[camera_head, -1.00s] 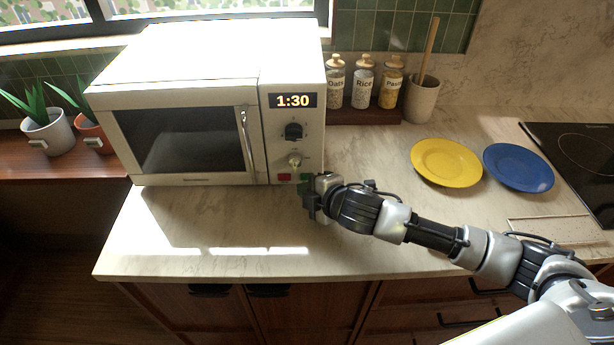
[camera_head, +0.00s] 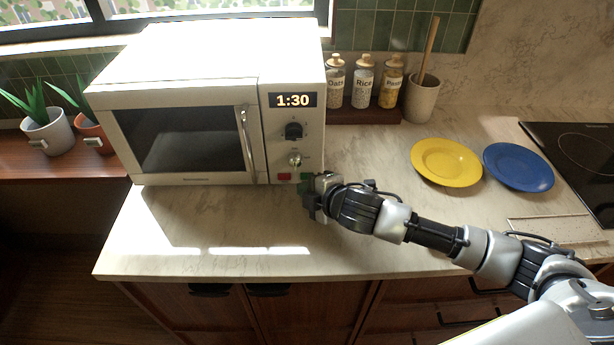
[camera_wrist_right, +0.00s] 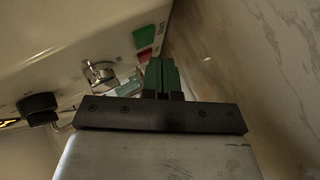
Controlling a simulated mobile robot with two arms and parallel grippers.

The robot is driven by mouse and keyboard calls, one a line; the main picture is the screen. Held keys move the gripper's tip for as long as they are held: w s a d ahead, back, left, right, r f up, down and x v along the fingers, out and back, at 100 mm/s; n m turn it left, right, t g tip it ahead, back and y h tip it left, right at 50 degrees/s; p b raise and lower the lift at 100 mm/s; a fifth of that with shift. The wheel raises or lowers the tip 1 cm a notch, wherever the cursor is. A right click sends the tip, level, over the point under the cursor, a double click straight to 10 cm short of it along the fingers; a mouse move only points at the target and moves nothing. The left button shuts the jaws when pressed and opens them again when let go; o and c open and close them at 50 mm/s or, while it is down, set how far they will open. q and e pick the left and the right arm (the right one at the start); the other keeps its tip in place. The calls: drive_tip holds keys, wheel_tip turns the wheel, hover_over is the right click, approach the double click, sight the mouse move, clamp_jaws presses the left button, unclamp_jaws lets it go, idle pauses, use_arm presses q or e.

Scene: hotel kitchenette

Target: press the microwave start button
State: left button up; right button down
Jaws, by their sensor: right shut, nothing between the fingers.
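The white microwave (camera_head: 200,60) stands on the counter with its door shut and its display (camera_head: 293,100) reading 1:30. Low on its panel is a red button (camera_head: 284,177), also seen in the right wrist view (camera_wrist_right: 143,57). The green start button (camera_wrist_right: 143,36) lies beside the red one in the right wrist view. My right gripper (camera_head: 306,186) is at the panel's lower right corner. Its green fingers (camera_wrist_right: 162,76) are shut and empty, close to the buttons. I cannot tell whether they touch. My left gripper is not in view.
Labelled jars (camera_head: 363,82) and a utensil crock (camera_head: 421,100) stand behind, right of the microwave. A yellow plate (camera_head: 446,162), a blue plate (camera_head: 518,167) and a cooktop (camera_head: 580,150) are to the right. The counter (camera_head: 200,230) in front of the microwave is clear.

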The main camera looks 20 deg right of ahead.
drive_tip(key=shift+w, duration=0.15)
idle(0.8)
drive_tip(key=shift+w+d+p, duration=0.1)
drive_tip(key=shift+w+p, duration=0.05)
drive_tip(key=shift+p, duration=0.15)
drive_tip(key=shift+w, duration=0.15)
